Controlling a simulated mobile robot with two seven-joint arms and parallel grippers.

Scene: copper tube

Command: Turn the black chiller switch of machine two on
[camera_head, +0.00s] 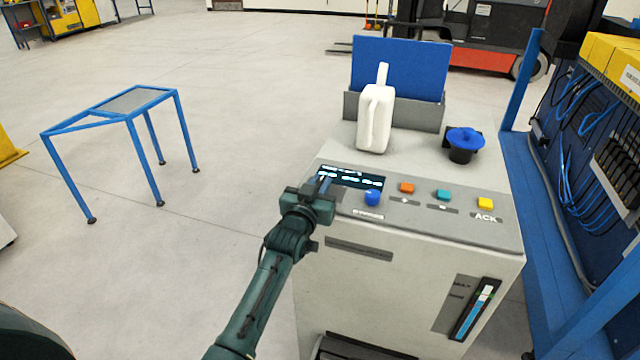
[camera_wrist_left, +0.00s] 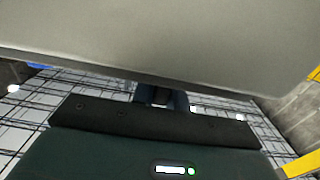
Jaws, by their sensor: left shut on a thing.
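A grey machine (camera_head: 345,285) with a sloped control panel stands in the middle of the head view. My left gripper (camera_head: 323,184) is at the panel's left edge, by the dark display (camera_head: 350,178). Its blue-grey fingertips also show in the left wrist view (camera_wrist_left: 162,97), partly cut off by a pale grey surface (camera_wrist_left: 170,40). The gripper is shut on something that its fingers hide. I cannot make out a black switch in either view. My right gripper is not in view.
The panel carries a blue knob (camera_head: 373,197), an orange button (camera_head: 406,187), a teal button (camera_head: 443,194) and a yellow button (camera_head: 485,203). A white jug (camera_head: 375,120) and a blue-capped filler (camera_head: 464,140) are on top. Open floor and a blue-framed stand (camera_head: 125,115) lie left.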

